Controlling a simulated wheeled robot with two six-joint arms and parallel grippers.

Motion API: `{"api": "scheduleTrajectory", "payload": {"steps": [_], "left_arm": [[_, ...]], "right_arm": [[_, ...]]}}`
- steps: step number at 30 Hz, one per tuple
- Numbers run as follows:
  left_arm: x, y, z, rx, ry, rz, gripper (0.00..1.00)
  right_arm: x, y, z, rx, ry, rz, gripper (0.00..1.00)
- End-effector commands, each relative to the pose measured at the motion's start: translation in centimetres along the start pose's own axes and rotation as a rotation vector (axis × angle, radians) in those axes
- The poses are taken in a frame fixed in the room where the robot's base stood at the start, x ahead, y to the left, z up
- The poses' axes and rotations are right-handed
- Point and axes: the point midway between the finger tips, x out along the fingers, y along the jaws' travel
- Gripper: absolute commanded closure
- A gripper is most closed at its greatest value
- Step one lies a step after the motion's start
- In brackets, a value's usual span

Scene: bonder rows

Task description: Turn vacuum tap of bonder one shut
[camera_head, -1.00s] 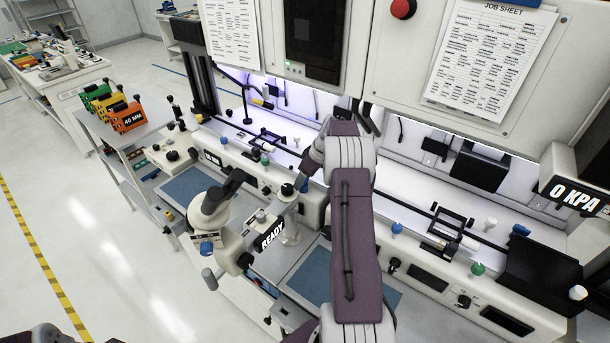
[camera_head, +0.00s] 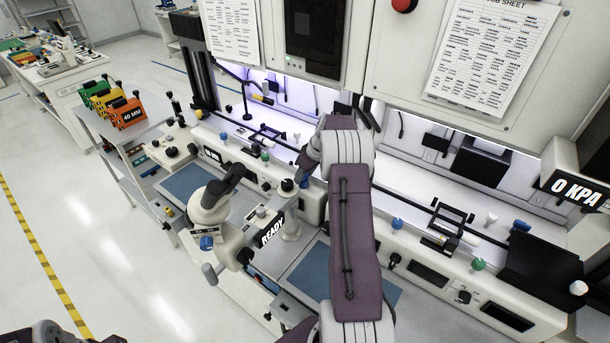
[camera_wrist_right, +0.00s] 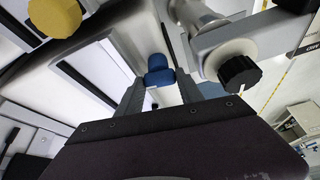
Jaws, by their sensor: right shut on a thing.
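My right arm reaches over the bench in the head view, and its wrist bends down to the right gripper (camera_head: 304,182) at the front panel of a bonder, largely hidden by the arm. In the right wrist view, the right gripper (camera_wrist_right: 159,79) has its two grey fingers on either side of a blue knob (camera_wrist_right: 158,63) and is shut on it. I take this knob for the vacuum tap, though no label on it is readable. Its turned position cannot be told. My left gripper does not show.
In the wrist view, a yellow knob (camera_wrist_right: 54,17) is at upper left and a black knob (camera_wrist_right: 239,73) at right. In the head view, a READY sign (camera_head: 271,231), a microscope-like head (camera_head: 210,205) and a 0 KPA display (camera_head: 575,192) stand nearby. Clear floor lies at left.

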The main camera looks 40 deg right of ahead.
Motion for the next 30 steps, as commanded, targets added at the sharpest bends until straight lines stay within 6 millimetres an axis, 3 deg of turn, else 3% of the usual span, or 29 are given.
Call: {"api": "scheduleTrajectory", "payload": {"steps": [6, 20, 30], "left_arm": [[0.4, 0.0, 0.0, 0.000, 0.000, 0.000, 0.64], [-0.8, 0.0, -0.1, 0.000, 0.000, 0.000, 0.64], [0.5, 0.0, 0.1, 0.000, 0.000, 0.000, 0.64]], "right_arm": [[-0.1, -0.1, -0.2, 0.174, 0.004, 0.076, 0.97], [-0.1, -0.4, -0.4, 0.573, 0.006, 0.243, 0.97], [0.2, -0.5, -0.4, 0.871, 0.008, 0.365, 0.97]]}}
